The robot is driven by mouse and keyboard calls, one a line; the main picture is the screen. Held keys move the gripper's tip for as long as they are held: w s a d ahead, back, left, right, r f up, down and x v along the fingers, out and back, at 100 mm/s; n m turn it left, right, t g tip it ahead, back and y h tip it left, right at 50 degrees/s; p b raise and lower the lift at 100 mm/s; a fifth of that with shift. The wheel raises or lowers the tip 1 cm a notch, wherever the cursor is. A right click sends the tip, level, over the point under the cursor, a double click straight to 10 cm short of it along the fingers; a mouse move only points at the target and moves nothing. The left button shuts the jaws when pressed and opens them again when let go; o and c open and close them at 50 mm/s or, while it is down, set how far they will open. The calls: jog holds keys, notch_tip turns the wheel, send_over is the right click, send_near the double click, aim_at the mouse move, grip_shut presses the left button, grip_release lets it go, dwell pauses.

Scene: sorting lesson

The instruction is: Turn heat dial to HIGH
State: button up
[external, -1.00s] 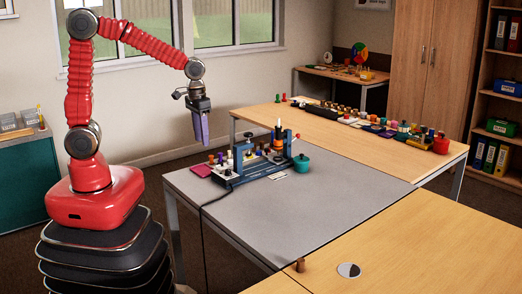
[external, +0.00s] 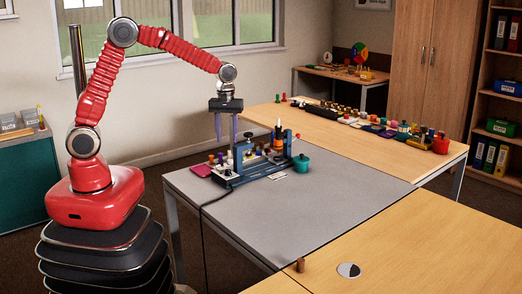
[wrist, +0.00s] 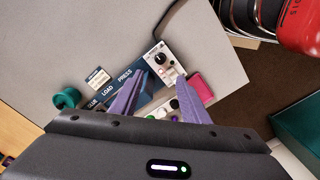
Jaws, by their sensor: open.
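A black round dial (wrist: 162,58) sits on a white panel at one end of the blue-grey bench station, in the wrist view. Its markings are too small to read, so I cannot tell its setting. The station's blue base (wrist: 125,80) carries the words GLUE, LOAD and PRESS. The station (external: 250,176) stands on the grey table in the external view, where I cannot make out the dial clearly. My gripper (external: 226,140) points down above the station's left end, its two purple fingers apart and empty. In the wrist view my gripper (wrist: 163,78) has its fingertips either side of the line to the dial.
A teal pot (external: 301,163) stands at the station's right end. A pink pad (external: 201,170) lies at its left. Pegs and an upright frame rise from the station. A black cable (external: 213,200) runs off the table's front edge. The grey table (external: 320,215) in front is clear.

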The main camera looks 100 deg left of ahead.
aim_at(228, 170)
dwell(0.4)
notch_tip(228, 170, down, 14)
jog(key=shift+r, duration=0.1)
dwell(0.6)
jog(key=shift+c, duration=0.3)
jog(key=c, duration=1)
